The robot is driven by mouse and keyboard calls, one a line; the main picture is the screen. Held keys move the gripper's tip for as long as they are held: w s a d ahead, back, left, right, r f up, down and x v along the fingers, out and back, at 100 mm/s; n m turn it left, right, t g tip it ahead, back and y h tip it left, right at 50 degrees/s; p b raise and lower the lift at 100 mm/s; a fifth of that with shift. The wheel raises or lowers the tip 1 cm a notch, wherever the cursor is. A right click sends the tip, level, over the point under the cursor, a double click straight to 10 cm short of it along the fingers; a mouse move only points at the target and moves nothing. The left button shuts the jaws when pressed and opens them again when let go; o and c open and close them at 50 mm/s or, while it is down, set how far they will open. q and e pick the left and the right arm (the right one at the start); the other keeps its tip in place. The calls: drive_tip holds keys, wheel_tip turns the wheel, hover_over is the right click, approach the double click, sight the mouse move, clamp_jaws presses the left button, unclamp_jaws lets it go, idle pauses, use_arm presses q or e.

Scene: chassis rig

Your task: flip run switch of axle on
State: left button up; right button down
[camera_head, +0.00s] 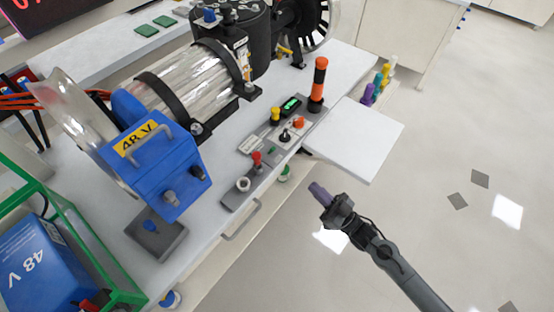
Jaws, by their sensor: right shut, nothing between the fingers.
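A grey control panel (268,168) lies along the front edge of the white bench. On it are a red-tipped lever (256,158), a black knob or toggle (285,135), an orange button (298,122), a yellow knob (275,114) and a small green display (291,105). I cannot tell which of these is the axle's run switch, nor its position. My right gripper (319,192) is shut and empty, over the floor in front of the bench, to the right of the panel and apart from it. My left gripper is not in view.
An orange-black post (318,82) rises at the panel's far end. A white side shelf (358,140) juts out. A green-framed crate (112,270) is at lower left. The floor at right is open.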

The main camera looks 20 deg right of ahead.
sight(283, 158)
drive_tip(key=shift+f+y, duration=0.2)
drive_tip(key=shift+y, duration=0.1)
drive_tip(key=b+x, duration=0.4)
drive_tip(key=x, duration=1)
drive_tip(key=shift+f, duration=0.1)
